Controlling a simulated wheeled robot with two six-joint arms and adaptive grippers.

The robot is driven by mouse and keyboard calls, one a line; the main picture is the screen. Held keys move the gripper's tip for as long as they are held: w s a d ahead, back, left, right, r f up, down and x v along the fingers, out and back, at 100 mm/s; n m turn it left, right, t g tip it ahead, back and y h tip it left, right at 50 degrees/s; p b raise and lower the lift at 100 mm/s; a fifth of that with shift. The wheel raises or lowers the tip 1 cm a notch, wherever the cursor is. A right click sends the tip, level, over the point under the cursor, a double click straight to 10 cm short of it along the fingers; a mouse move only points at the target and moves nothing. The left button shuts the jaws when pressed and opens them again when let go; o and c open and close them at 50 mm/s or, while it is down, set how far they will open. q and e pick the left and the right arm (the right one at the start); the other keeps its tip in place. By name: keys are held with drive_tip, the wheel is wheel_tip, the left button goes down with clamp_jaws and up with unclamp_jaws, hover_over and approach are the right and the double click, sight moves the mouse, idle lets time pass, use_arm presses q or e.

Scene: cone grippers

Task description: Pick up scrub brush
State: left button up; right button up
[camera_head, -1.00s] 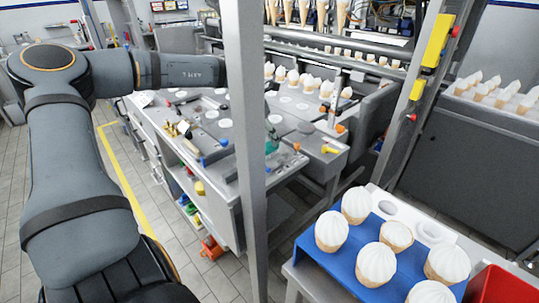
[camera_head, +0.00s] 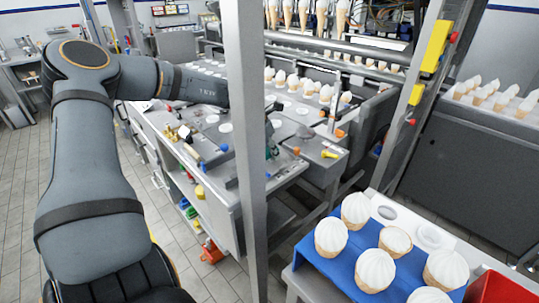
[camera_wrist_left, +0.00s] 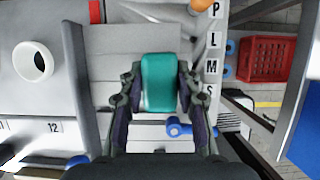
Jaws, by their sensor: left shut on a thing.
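The scrub brush appears as a teal block (camera_wrist_left: 159,82) in the left wrist view. It lies between the two fingers of my left gripper (camera_wrist_left: 158,92), which is shut on it. A grey slatted surface shows below it; I cannot tell whether the brush touches that surface. In the head view my left arm comes in from the left, and its end is mostly hidden behind the grey upright post. My right gripper is in neither view.
The grey post (camera_head: 247,150) stands in front of the workbench. A blue-handled item (camera_wrist_left: 180,128) lies close to the gripper. A white ring (camera_wrist_left: 33,62) and a red crate (camera_wrist_left: 270,60) are farther off. Ice-cream cones stand on a blue tray (camera_head: 340,265) at front right.

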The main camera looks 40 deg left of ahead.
use_arm(q)
drive_tip(key=shift+r, duration=0.1)
drive_tip(key=shift+c, duration=0.4)
wheel_tip(320, 180, up, 10)
drive_tip(key=shift+f+b, duration=0.1)
drive_tip(key=shift+b, duration=0.25)
drive_tip(key=o, duration=0.5)
drive_tip(key=shift+c, duration=0.2)
drive_tip(key=c, duration=0.3)
